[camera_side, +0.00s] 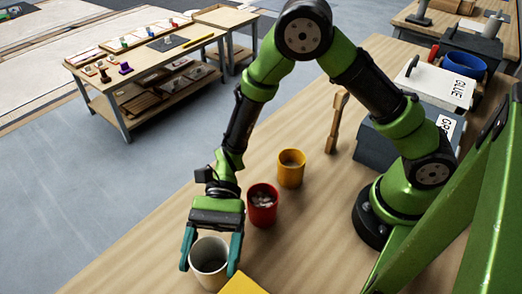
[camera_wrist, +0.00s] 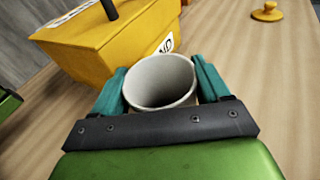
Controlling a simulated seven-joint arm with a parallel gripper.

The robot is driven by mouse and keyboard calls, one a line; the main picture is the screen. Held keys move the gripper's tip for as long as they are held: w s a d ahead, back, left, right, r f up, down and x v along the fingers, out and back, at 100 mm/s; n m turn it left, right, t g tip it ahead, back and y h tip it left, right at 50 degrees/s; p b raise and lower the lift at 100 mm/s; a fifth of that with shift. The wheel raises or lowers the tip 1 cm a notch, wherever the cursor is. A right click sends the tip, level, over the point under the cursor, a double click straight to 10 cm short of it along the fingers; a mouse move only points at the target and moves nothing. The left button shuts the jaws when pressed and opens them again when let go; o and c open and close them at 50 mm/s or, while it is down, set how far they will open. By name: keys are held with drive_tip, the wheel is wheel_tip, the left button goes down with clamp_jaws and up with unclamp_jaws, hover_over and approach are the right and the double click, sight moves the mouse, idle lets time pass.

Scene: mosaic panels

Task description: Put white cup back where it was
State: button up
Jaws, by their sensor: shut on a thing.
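The white cup (camera_side: 210,262) is at the lower left of the side view, upright, with its open mouth facing up. My gripper (camera_side: 210,252) comes down over it with one teal finger on each side, shut on the cup. In the wrist view the cup (camera_wrist: 160,82) sits between the two teal fingers of my gripper (camera_wrist: 160,88), and its inside looks empty. The cup's base is hidden, so I cannot tell whether it touches the table.
A red cup (camera_side: 262,207) with something inside and a yellow cup (camera_side: 291,168) stand behind on the wooden table (camera_side: 150,240). A yellow box (camera_wrist: 90,45) is close beside the white cup. A yellow knobbed piece (camera_wrist: 267,12) lies farther off. Grey boxes stand at the right.

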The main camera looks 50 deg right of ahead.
drive_tip(key=o, duration=0.9)
drive_tip(key=shift+f, duration=0.1)
drive_tip(key=shift+w+d, duration=0.1)
drive_tip(key=v, duration=1.1)
drive_tip(key=s+d+r+n+t+h, duration=0.2)
drive_tip(key=d+r+n+t+h, duration=0.2)
drive_tip(key=d+r+t, duration=0.3)
drive_tip(key=s+d+r+n+t+h, duration=0.2)
drive_tip(key=d+r+n+t+h, duration=0.2)
drive_tip(key=d, duration=0.9)
wheel_tip(320, 180, up, 5)
drive_tip(key=t+h, duration=0.3)
drive_tip(key=t, duration=0.1)
drive_tip(key=shift+s+r+h, duration=0.25)
drive_tip(key=shift+s+h, duration=0.05)
drive_tip(key=shift+s, duration=0.05)
drive_tip(key=shift+d, duration=0.1)
